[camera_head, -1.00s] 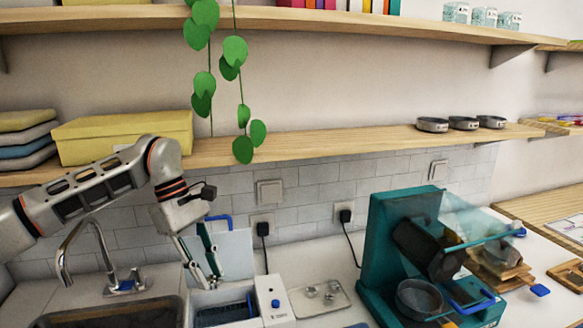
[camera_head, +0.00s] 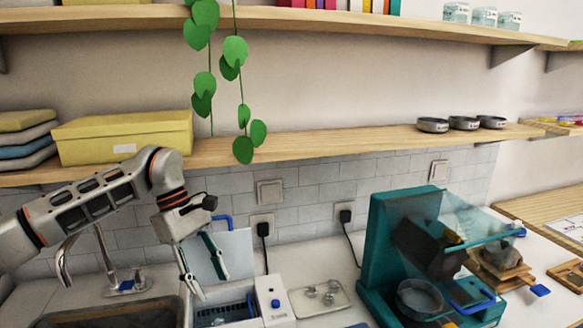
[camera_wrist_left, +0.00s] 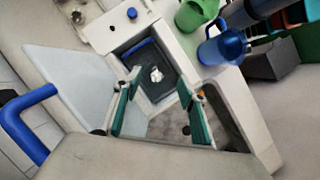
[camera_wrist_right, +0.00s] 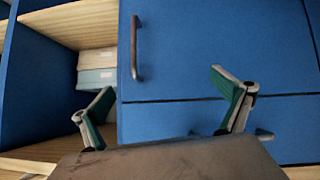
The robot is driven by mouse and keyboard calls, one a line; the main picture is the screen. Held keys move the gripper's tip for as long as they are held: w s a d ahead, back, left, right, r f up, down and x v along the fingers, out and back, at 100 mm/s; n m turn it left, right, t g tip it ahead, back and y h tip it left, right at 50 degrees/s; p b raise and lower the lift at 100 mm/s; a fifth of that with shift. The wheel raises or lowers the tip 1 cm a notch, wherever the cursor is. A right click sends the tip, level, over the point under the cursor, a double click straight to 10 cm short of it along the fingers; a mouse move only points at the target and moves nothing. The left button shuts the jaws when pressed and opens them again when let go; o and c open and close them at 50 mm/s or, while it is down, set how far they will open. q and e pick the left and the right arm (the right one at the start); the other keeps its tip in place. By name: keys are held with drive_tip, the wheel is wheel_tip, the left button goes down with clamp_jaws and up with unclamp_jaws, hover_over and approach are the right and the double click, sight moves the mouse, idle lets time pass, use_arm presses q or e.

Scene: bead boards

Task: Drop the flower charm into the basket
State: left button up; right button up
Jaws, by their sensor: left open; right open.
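A small whitish charm (camera_wrist_left: 156,75) lies on the floor of the dark basket (camera_wrist_left: 147,92) in the left wrist view; its flower shape is too small to make out. The basket has a blue edge and sits in a white box (camera_wrist_left: 172,38) with its lid (camera_wrist_left: 80,82) raised. The basket also shows in the head view (camera_head: 235,311). My left gripper (camera_head: 212,288) is open and empty just above the basket, fingers pointing down at it. My right gripper (camera_wrist_right: 163,82) is open and empty in front of blue cabinet doors, out of the head view.
A sink (camera_head: 130,318) with a tap (camera_head: 64,262) is left of the box. A clear tray (camera_head: 320,298) and a teal machine (camera_head: 380,240) stand to the right. A blue mug (camera_wrist_left: 222,48) and a green mug (camera_wrist_left: 193,14) stand near the box.

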use_arm(q)
drive_tip(key=v, duration=1.2)
drive_tip(key=shift+f, duration=0.1)
